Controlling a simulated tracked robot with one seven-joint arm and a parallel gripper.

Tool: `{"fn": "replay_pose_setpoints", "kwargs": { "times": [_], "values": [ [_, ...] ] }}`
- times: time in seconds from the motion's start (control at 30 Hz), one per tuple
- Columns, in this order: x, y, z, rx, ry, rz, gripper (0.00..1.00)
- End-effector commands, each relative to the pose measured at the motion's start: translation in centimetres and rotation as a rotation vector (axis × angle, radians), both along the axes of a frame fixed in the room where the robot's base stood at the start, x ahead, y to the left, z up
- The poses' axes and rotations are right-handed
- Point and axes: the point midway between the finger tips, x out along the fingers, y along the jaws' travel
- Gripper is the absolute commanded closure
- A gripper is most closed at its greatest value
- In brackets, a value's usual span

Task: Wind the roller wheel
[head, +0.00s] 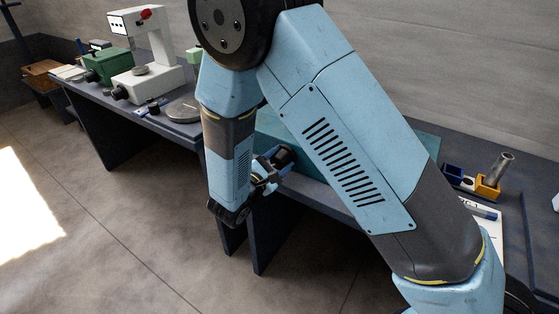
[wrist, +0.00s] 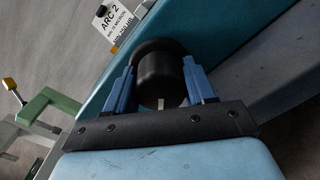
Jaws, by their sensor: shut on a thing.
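A black round grip (wrist: 160,78), which looks like the handle of the roller wheel, sits between the two blue fingers of my gripper (wrist: 160,66) in the wrist view. The fingers are shut on its sides. In the head view my gripper (head: 272,166) is at the bench's front edge, and the black grip (head: 284,156) shows at its tip. The rest of the wheel is hidden. The teal body of the bender (head: 428,147) is mostly behind my arm; its teal side (wrist: 205,28) also shows in the wrist view.
A white label reading "ARC 2" (wrist: 116,20) is beside the teal side. A white machine (head: 150,75) and a green box (head: 106,65) stand on the left bench. A yellow block with a metal tube (head: 488,186) stands at right. The floor at left is clear.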

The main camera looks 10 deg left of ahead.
Motion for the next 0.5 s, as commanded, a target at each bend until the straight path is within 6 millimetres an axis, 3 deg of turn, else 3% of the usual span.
{"fn": "replay_pose_setpoints", "kwargs": {
  "times": [0.5],
  "values": [
    [-0.02, 0.11, -0.06, -0.296, 0.124, 0.001, 0.76]
  ]
}}
